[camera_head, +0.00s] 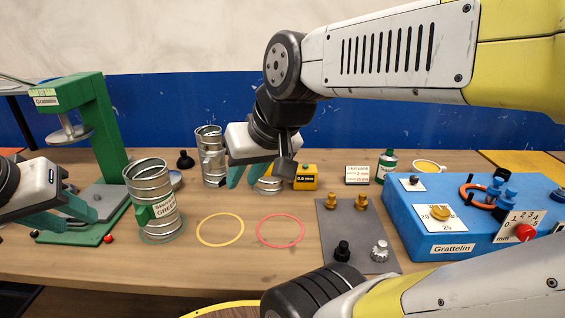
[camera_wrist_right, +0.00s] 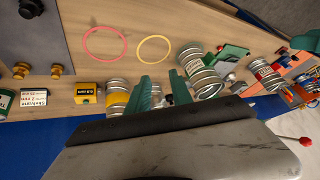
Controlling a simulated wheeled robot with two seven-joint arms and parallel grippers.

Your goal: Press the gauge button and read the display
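The gauge also shows in the right wrist view (camera_wrist_right: 87,90). My left gripper (camera_head: 88,205) is open and empty by the green press.
A green press (camera_head: 112,130) stands left. Ribbed metal ducts stand front left (camera_head: 151,190) and behind (camera_head: 208,150). A yellow ring (camera_head: 220,243) and a red ring (camera_head: 280,245) lie in front. A grey mat (camera_head: 335,225) holds knobs; a blue box (camera_head: 410,225) is right.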

